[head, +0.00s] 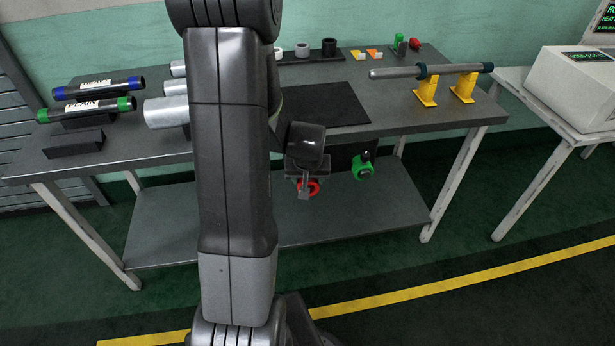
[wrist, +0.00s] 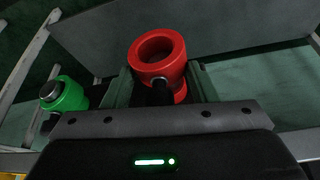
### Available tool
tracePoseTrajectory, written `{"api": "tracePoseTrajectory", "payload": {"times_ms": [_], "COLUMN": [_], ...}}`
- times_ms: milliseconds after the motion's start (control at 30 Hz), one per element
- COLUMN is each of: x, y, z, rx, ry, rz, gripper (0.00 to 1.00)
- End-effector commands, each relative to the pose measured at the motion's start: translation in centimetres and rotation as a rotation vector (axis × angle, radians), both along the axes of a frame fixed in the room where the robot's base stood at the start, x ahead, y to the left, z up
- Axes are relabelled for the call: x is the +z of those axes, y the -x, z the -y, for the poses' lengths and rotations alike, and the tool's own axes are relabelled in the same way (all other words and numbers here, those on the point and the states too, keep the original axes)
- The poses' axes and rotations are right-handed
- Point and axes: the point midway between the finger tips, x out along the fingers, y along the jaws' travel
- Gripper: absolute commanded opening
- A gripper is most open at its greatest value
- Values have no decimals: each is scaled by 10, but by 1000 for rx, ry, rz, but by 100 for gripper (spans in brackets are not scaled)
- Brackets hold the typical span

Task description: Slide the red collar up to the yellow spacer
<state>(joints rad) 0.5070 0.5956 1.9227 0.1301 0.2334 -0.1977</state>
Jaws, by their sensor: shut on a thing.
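A red ring-shaped collar (head: 313,187) shows below the table's front edge, partly hidden by my gripper. In the wrist view the red collar (wrist: 173,70) has an open round hole and stands between my two fingers. My gripper (head: 305,185) is shut on it; it also shows in the wrist view (wrist: 160,85). A dark part crosses the front of the collar there. I cannot clearly make out a yellow spacer; a small yellow piece (head: 357,55) lies at the back of the table, but I cannot tell what it is.
A green ring-shaped part (head: 363,170) is right of my gripper, also in the wrist view (wrist: 66,95). A grey rod (head: 395,73) rests on yellow stands (head: 425,92). Labelled tubes (head: 87,109) lie at left. The lower shelf (head: 385,215) looks bare.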

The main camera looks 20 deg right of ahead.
Motion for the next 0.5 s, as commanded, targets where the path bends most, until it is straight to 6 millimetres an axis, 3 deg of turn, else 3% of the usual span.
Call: {"api": "tracePoseTrajectory", "payload": {"times_ms": [500], "x": [-1], "y": [37], "z": [-9], "rx": [-2], "ry": [0], "rz": [1], "gripper": [26]}}
